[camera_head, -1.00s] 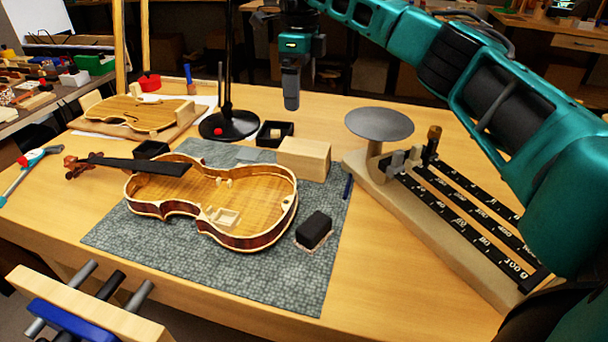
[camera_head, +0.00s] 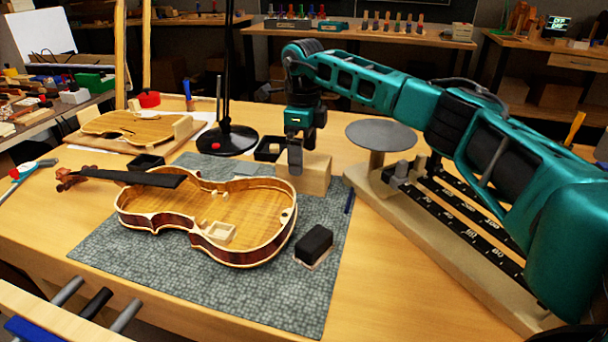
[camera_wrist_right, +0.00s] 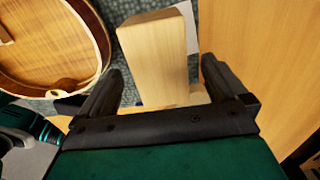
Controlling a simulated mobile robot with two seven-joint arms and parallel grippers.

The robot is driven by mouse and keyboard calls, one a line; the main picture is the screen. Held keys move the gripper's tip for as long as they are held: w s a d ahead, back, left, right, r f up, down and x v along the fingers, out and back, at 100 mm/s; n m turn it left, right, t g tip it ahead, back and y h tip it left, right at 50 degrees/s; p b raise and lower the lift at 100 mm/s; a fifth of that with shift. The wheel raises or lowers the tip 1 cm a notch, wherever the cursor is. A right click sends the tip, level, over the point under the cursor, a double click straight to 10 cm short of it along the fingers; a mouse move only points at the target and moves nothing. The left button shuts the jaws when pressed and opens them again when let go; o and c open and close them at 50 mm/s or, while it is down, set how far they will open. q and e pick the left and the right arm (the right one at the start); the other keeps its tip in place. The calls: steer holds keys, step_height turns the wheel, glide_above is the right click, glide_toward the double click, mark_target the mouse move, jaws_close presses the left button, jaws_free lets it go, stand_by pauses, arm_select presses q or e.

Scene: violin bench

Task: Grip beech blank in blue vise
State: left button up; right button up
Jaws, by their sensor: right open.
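The beech blank (camera_head: 314,175) is a pale wooden block on the grey mat's far right corner, by the violin. My right gripper (camera_head: 295,165) points down at the blank's near left part in the head view. In the right wrist view the blank (camera_wrist_right: 155,50) lies ahead, between the two spread fingers of the gripper (camera_wrist_right: 160,90). The fingers are open; whether they touch the blank I cannot tell. The blue vise (camera_head: 28,328) shows only partly at the lower left, with a wooden jaw and metal rods. My left gripper is not in view.
The open violin body (camera_head: 215,215) lies on the grey mat (camera_head: 200,290) left of the blank. A dark block (camera_head: 314,243) lies nearer. A scale with a round pan (camera_head: 380,134) stands right, a black lamp base (camera_head: 227,140) behind left.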

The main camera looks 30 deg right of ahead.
step_height(320, 180, down, 3)
steer(key=shift+s+f, duration=0.1)
steer(key=c, duration=1.4)
steer(key=shift+r, duration=0.2)
